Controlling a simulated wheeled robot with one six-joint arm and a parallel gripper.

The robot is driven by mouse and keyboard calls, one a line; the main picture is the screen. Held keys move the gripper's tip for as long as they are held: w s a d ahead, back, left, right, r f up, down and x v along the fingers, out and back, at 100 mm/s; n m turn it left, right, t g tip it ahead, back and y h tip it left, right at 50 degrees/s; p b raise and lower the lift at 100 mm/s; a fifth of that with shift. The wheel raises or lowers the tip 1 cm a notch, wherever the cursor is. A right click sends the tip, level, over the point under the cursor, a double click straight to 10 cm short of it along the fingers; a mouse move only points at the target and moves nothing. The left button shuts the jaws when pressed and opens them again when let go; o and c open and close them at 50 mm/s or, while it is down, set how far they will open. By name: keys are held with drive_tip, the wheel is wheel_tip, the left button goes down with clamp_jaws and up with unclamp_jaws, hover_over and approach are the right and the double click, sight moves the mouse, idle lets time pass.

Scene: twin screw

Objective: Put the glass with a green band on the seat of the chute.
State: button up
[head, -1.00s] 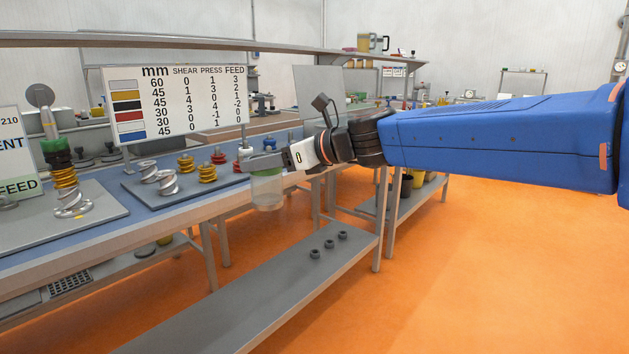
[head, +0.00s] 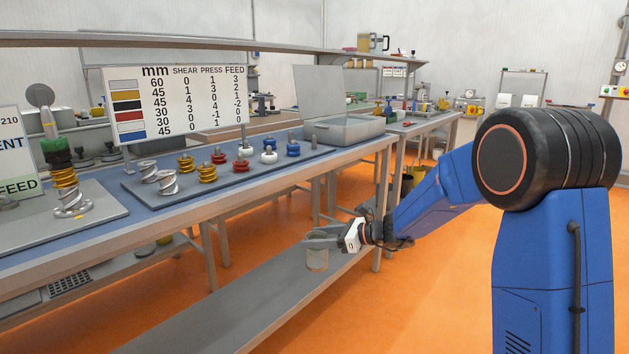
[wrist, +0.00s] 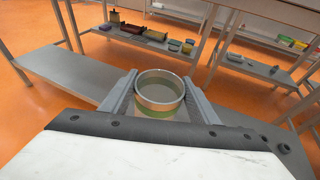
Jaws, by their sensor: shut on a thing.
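The glass with a green band (head: 317,260) is between the fingers of my gripper (head: 320,239), in front of the bench and below its top in the head view. The wrist view shows the glass (wrist: 160,106) from above, with its round mouth open and a green band around it. My gripper (wrist: 158,90) has one finger on each side of it, shut on it. The glass looks about upright. I cannot make out the chute's seat for certain. A stack of screw pieces with a green collar (head: 62,180) stands at the far left of the bench.
The bench (head: 230,186) carries a tray of coloured screws (head: 190,185), a table sign (head: 178,108) and an open grey box (head: 340,128). A lower shelf (head: 240,315) runs under it. Orange floor (head: 440,300) is open at the right.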

drive_tip(key=w+d+f+m+t+h, duration=0.1)
drive_tip(key=d+f, duration=0.8)
drive_tip(key=f, duration=0.3)
drive_tip(key=d+f+m+t, duration=0.1)
drive_tip(key=d+f, duration=0.9)
drive_tip(key=f, duration=0.3)
drive_tip(key=w+d+f+m+t+h, duration=0.1)
drive_tip(key=d+f, duration=0.8)
drive_tip(key=f, duration=0.3)
drive_tip(key=w+r+m+t+h, duration=0.3)
drive_tip(key=r+m+t+h, duration=0.2)
drive_tip(key=r, duration=1.1)
drive_tip(key=shift+w+m+t+h, duration=0.2)
drive_tip(key=shift+m+t+h, duration=0.1)
drive_tip(key=shift+m+h, duration=0.85)
drive_tip(key=shift+r, duration=0.1)
